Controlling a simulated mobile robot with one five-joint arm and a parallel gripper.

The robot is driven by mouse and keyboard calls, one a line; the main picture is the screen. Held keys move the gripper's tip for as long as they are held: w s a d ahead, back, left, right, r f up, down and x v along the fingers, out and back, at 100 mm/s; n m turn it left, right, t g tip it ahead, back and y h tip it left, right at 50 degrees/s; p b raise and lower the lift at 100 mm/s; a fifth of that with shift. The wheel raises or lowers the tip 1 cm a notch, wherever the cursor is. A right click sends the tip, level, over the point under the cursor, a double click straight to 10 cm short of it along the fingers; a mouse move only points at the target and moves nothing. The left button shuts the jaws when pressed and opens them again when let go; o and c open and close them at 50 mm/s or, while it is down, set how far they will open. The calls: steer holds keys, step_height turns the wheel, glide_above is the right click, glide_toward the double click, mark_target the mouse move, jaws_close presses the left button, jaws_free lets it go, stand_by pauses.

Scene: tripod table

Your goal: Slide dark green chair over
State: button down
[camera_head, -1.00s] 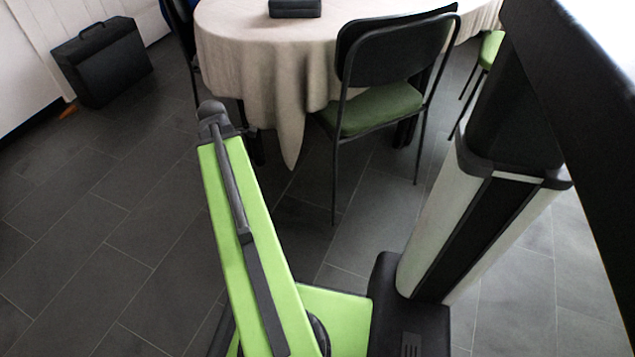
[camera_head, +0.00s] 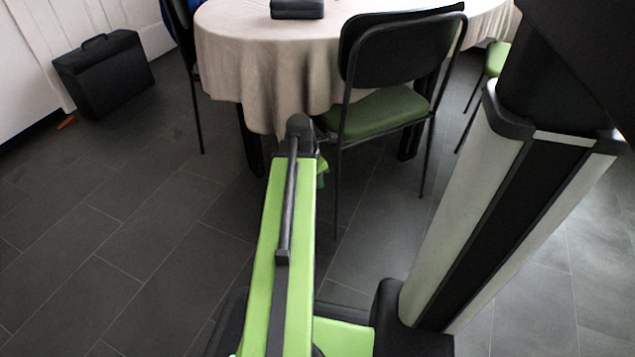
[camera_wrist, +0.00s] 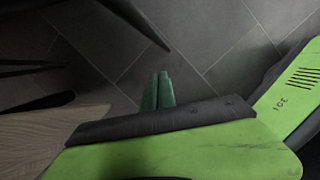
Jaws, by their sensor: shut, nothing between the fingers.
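The dark green chair (camera_head: 385,113) stands at the near side of the table in the head view, with a dark green seat, a black back and thin black legs. Its back faces me. My gripper (camera_wrist: 158,90) shows in the wrist view as two green fingers pressed together, with nothing between them and grey floor tiles behind. In the head view, a small green part of my gripper (camera_head: 321,170) shows beside the end of my arm, just left of the chair's near left leg. I cannot tell whether it touches that leg.
A round table with a beige cloth (camera_head: 235,65) stands behind the chair and carries a black case (camera_head: 297,9). A black briefcase (camera_head: 104,75) stands by the left wall. Another green-seated chair (camera_head: 496,58) is at the right. The tiled floor (camera_head: 130,215) at left is clear.

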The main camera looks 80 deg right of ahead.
steer(key=s+d+f+b, duration=0.2)
steer(key=s+d+f, duration=0.1)
steer(key=f, duration=0.1)
steer(key=shift+s+d+b, duration=0.25)
steer(key=shift+d+b, duration=0.05)
steer(key=shift+d, duration=0.05)
steer(key=shift+f, duration=0.1)
